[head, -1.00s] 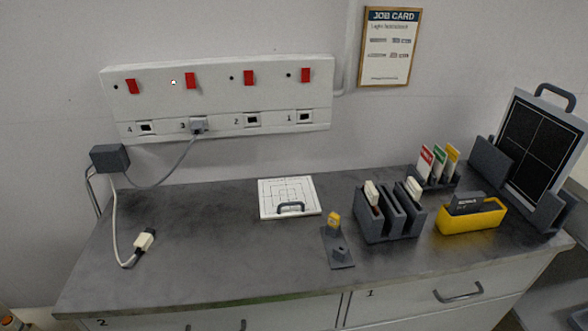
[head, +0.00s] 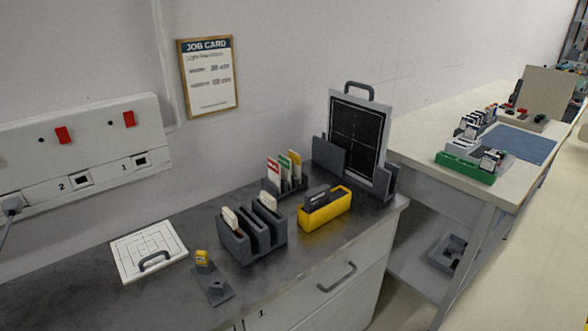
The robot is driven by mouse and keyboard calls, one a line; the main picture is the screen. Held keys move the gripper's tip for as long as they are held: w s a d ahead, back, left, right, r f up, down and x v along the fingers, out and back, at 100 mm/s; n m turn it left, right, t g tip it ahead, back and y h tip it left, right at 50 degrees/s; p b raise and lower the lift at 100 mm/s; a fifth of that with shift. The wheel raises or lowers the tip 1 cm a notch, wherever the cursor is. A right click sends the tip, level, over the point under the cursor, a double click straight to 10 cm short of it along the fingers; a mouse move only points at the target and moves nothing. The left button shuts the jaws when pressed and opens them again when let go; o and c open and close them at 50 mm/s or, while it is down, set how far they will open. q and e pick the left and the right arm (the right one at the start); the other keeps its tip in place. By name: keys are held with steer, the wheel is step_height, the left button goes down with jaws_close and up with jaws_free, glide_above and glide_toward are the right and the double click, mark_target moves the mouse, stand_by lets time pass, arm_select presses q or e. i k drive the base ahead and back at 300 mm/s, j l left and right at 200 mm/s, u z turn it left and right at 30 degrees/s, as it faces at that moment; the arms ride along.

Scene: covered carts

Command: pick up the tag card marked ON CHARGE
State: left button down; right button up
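Three tag cards stand upright in a small dark holder (head: 299,188) on the dark worktop in the head view. One has a red top (head: 274,172), one a green top (head: 285,169) and one a yellow top (head: 295,164). The lettering on them is too small to read, so I cannot tell which is marked ON CHARGE. Their lower ends are hidden in the holder. Neither of my grippers is in view.
In front of the cards stand a dark slotted rack (head: 252,243) and a yellow bin (head: 325,213). A framed black panel (head: 357,137) stands behind right. A white board (head: 130,258) lies left. A second bench (head: 411,142) holds a green tray (head: 465,172).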

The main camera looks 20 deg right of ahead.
mark_target(295, 158)
steer(key=i+l, duration=0.1)
steer(key=l, duration=0.7)
steer(key=i+l, duration=0.15)
steer(key=l, duration=0.25)
steer(key=i+l, duration=0.1)
steer(key=l, duration=0.35)
